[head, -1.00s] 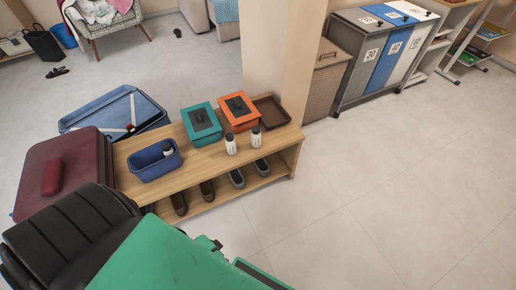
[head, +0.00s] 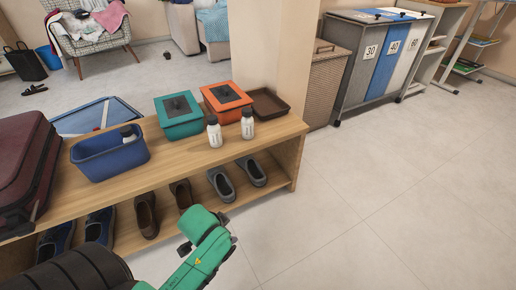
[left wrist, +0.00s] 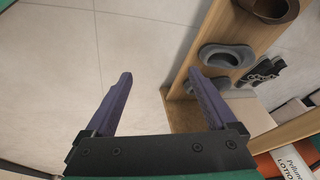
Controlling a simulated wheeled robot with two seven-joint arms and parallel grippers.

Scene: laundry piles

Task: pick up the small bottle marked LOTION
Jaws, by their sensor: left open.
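A white bottle (left wrist: 294,162) whose label reads LOTION shows partly at the lower right edge of the left wrist view. My right gripper is not in view.
The bench (head: 200,155) also holds a blue bin (head: 108,162) with another bottle (head: 128,134), a teal box (head: 185,128), an orange box (head: 222,99) and a brown tray (head: 270,103). Several shoes (head: 222,184) fill its lower shelf. Floor at right is clear.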

